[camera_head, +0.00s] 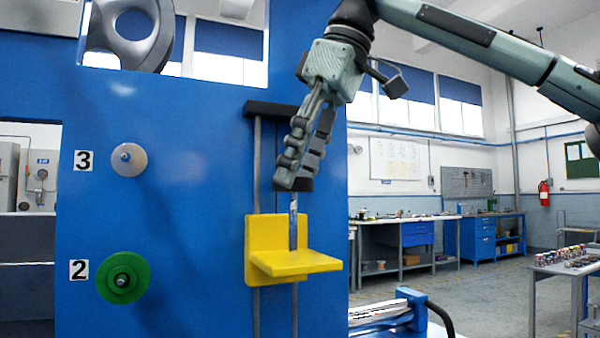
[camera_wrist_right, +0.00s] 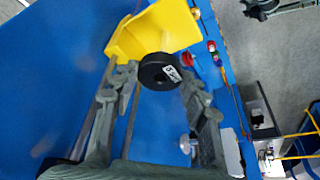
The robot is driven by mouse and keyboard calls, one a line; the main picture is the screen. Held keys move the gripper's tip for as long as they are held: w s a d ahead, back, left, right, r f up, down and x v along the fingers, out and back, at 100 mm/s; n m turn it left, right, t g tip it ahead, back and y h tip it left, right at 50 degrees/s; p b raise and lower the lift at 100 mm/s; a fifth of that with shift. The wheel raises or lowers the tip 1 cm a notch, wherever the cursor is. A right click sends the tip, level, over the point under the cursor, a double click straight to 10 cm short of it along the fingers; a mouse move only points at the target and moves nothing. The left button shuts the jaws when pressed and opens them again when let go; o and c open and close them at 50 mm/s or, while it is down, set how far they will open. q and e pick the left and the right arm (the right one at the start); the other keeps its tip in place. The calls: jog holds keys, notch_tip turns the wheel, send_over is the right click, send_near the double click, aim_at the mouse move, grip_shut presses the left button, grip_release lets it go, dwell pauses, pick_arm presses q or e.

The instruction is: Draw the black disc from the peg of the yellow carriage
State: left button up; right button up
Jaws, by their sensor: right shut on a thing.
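The yellow carriage (camera_head: 295,262) sits on vertical rails on the blue panel, with a bright metal peg (camera_head: 293,226) standing up from its shelf. My right gripper (camera_head: 301,180) comes from above and is shut on the black disc (camera_wrist_right: 159,71), just over the peg's top. In the right wrist view the disc lies between the fingertips of my right gripper (camera_wrist_right: 158,78), with a white label on its side. The yellow carriage (camera_wrist_right: 155,30) shows beyond it. I cannot tell whether the peg's tip is still inside the disc. My left gripper is out of view.
The blue panel (camera_head: 200,160) carries a pale disc (camera_head: 128,159) by the number 3 and a green disc (camera_head: 123,277) by the number 2. A grey wheel (camera_head: 132,35) shows at the top left. Free room lies right of the panel, before the workbenches.

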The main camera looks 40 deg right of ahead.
jog(key=shift+r, duration=2.35)
